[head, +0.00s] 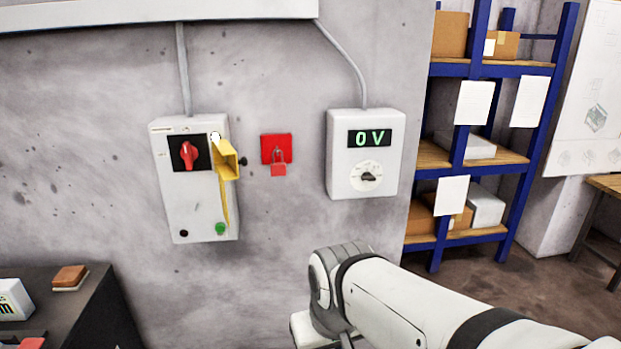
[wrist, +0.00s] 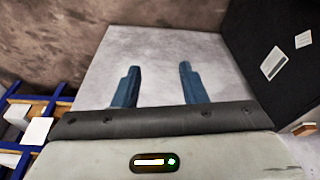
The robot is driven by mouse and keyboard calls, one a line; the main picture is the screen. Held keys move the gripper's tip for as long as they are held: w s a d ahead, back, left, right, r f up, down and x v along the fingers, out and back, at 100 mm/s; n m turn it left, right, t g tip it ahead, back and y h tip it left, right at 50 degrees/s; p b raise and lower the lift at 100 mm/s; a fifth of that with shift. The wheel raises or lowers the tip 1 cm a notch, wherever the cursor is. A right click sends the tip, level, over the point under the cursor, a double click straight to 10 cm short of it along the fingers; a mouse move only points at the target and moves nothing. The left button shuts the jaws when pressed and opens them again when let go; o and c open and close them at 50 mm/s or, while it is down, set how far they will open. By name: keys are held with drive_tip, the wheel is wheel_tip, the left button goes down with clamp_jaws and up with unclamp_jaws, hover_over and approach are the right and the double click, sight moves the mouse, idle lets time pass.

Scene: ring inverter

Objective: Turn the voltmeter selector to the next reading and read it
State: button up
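The voltmeter (head: 339,153) is a white box on the wall, right of centre in the head view. Its dark display (head: 369,138) reads "0 V" in green. Below the display is the round selector dial with a dark knob (head: 369,178); the markings around it are too small to read. In the wrist view my gripper (wrist: 157,85) shows two blue fingers spread apart with nothing between them. My arm crosses the lower right of the head view, below the voltmeter and apart from it. My fingers are hidden there.
Left of the voltmeter hang a red padlock on a red plate (head: 276,150) and a switch box (head: 195,210) with a red rotary handle and yellow piece. A dark table (head: 85,300) stands lower left. A blue shelf rack (head: 480,70) stands right. The wall below the voltmeter is bare.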

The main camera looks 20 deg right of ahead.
drive_tip(key=shift+o, duration=0.8)
drive_tip(key=shift+w+d+r, duration=0.1)
drive_tip(key=shift+w+d, duration=0.05)
drive_tip(key=shift+w, duration=0.15)
drive_tip(key=shift+o, duration=0.8)
drive_tip(key=w+d+r+m+t+h+p, duration=0.1)
drive_tip(key=w+d+r+t+p, duration=0.1)
drive_tip(key=w+d, duration=0.3)
drive_tip(key=w+d+r+t+h+p, duration=0.1)
drive_tip(key=w+d+t+p, duration=0.3)
drive_tip(key=w, duration=0.6)
drive_tip(key=shift+w+d+r+m+t+h, duration=0.4)
drive_tip(key=shift+d+r, duration=0.5)
drive_tip(key=shift+d, duration=0.2)
drive_tip(key=t+p, duration=0.6)
drive_tip(key=t, duration=0.2)
approach(370, 179)
drive_tip(key=w, duration=0.2)
drive_tip(key=w+p, duration=0.1)
drive_tip(key=w, duration=0.1)
drive_tip(key=w+d+p, duration=0.1)
drive_tip(key=w, duration=0.2)
drive_tip(key=shift+w+d, duration=0.1)
drive_tip(key=shift+w, duration=0.15)
drive_tip(key=shift+w+d+f, duration=0.15)
drive_tip(key=shift+w, duration=0.7)
